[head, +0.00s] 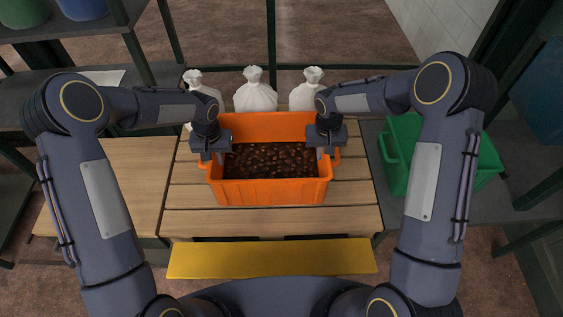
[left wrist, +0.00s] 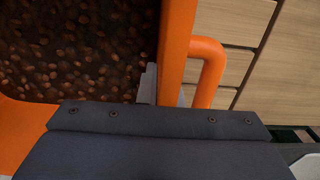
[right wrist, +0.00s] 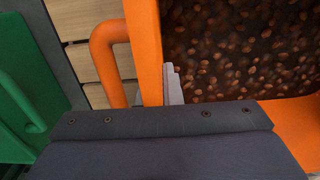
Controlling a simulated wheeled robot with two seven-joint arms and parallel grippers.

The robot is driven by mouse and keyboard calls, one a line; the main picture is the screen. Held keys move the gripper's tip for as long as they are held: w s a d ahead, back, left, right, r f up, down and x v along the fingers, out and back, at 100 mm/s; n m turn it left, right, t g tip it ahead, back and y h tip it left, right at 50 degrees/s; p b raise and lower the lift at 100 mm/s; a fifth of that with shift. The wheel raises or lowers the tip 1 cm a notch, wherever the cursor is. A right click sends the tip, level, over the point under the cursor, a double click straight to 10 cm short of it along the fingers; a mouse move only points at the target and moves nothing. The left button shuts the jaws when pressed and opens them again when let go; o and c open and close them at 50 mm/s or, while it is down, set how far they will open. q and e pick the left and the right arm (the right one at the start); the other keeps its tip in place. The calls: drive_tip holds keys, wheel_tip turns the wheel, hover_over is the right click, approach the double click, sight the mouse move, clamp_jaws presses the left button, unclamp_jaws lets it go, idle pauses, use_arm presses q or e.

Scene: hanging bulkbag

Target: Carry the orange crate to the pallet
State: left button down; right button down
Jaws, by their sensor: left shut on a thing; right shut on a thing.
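The orange crate (head: 270,193) is filled with brown, nut-like pieces (head: 270,160). In the head view it appears over the slatted wooden pallet (head: 190,222); I cannot tell if it touches the slats. My left gripper (head: 212,158) is shut on the crate's left side wall, which shows in the left wrist view (left wrist: 177,50) beside an orange handle loop. My right gripper (head: 325,153) is shut on the right side wall, which shows in the right wrist view (right wrist: 146,50). The crate looks level. Its underside is hidden.
Three white tied sacks (head: 254,92) stand behind the crate. A green crate (head: 402,140) is at the right on a grey surface. A yellow bar (head: 270,259) runs along the front. A plain wooden surface (head: 120,180) lies at the left, with dark shelving (head: 100,55) behind.

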sight(219, 167)
use_arm(q)
drive_tip(key=shift+a, duration=0.15)
use_arm(e)
drive_tip(key=shift+a+r, duration=0.1)
drive_tip(key=shift+a, duration=0.05)
use_arm(q)
drive_tip(key=shift+f, duration=0.1)
use_arm(e)
drive_tip(key=shift+f, duration=0.2)
